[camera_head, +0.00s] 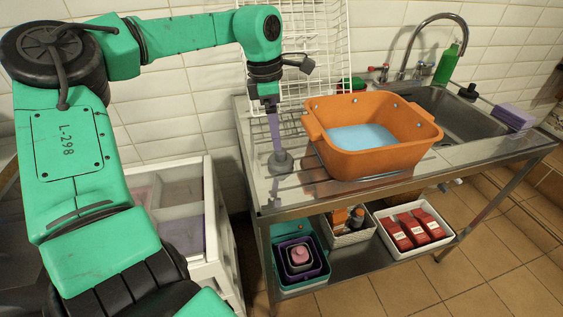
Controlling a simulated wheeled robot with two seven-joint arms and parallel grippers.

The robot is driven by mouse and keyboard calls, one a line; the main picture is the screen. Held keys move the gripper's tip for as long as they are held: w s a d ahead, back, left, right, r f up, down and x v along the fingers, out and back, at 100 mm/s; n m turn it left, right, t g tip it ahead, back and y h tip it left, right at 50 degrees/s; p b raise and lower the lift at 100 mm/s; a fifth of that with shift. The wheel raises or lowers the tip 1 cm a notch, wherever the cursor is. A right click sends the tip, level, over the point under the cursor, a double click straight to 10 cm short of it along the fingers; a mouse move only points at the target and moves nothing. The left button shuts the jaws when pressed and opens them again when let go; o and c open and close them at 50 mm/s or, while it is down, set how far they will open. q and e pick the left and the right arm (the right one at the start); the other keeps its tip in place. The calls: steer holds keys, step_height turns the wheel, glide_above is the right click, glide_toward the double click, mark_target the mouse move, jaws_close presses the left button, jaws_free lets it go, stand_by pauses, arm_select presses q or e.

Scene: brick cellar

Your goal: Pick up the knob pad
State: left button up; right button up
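A grey round pad (281,163) with a raised middle is at the left end of the steel counter, left of the orange tub; it looks like the knob pad. My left gripper (277,149) points down right over it, with purple fingers reaching the pad's raised middle. The fingers overlap side-on, so I cannot tell whether they are closed on it. The pad appears at or just above the counter surface; the exact gap is unclear. My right gripper is not in view.
The orange tub (388,158) with blue contents stands close to the right. A white wire rack (318,40) is behind. The steel sink (440,118), tap (412,45) and green bottle (446,64) are farther right. Bins, including a white tray (449,232), fill the lower shelf.

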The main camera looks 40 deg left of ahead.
mark_target(281, 153)
arm_select(q)
steer(key=f, duration=0.5)
steer(key=d+f+p, duration=0.1)
steer(key=f, duration=0.2)
steer(key=shift+w, duration=0.4)
steer(key=c, duration=1.1)
steer(key=shift+r, duration=0.15)
